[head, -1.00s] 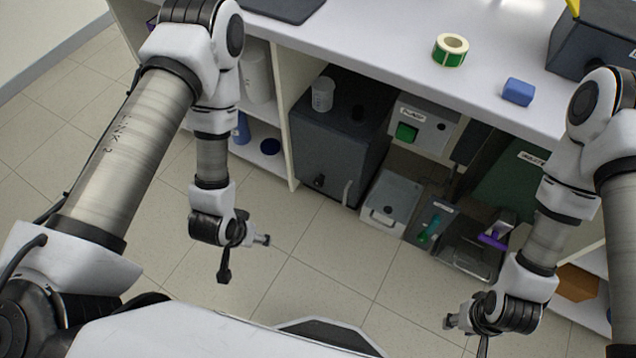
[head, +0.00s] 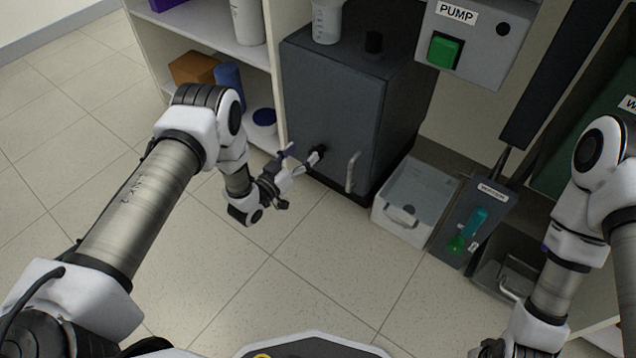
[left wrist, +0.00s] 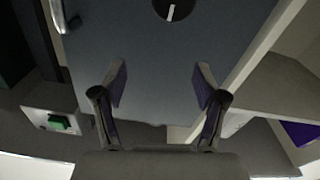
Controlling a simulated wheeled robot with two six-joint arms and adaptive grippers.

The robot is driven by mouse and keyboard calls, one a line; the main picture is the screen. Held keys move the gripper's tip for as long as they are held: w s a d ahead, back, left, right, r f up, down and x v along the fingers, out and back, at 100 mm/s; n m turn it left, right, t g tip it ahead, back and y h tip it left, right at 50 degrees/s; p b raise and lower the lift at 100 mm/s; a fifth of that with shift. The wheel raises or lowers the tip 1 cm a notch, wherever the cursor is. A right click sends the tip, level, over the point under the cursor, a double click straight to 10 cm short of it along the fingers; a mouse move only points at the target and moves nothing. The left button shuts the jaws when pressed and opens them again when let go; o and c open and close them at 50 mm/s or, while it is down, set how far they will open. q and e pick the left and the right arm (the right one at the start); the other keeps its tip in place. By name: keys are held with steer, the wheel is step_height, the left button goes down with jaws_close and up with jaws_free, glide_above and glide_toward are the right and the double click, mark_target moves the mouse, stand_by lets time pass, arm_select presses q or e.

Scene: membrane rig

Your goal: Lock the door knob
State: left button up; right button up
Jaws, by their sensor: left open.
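The door knob (head: 319,152) is a small round black knob on the front of a dark grey cabinet (head: 345,115). In the left wrist view the knob (left wrist: 184,10) is partly cut off by the top edge; its white mark points nearly straight up and down in the picture. My left gripper (head: 301,158) is open in front of the knob, its fingers (left wrist: 160,82) spread and empty. The knob lies beyond the fingertips, not between them. Touching cannot be told from the head view. My right gripper (head: 490,349) is mostly cut off at the bottom edge.
A vertical metal handle (head: 352,172) is on the cabinet door, right of the knob. A beaker (head: 326,22) and a black cap (head: 373,43) are on top. A grey bin (head: 408,204) stands to the right. A white shelf unit (head: 278,70) flanks the left side. The floor in front is clear.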

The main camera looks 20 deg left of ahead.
arm_select(q)
step_height(320, 180, down, 6)
steer(key=b, duration=0.2)
steer(key=b+x, duration=0.2)
steer(key=x, duration=0.1)
steer(key=b+x, duration=0.2)
steer(key=x, duration=0.1)
steer(key=shift+w+f, duration=0.1)
steer(key=shift+f, duration=0.1)
steer(key=shift+w+d+r, duration=0.15)
steer(key=shift+w+r, duration=0.05)
steer(key=shift+w, duration=0.15)
steer(key=c, duration=1.2)
arm_select(e)
step_height(320, 180, down, 9)
steer(key=shift+r, duration=0.15)
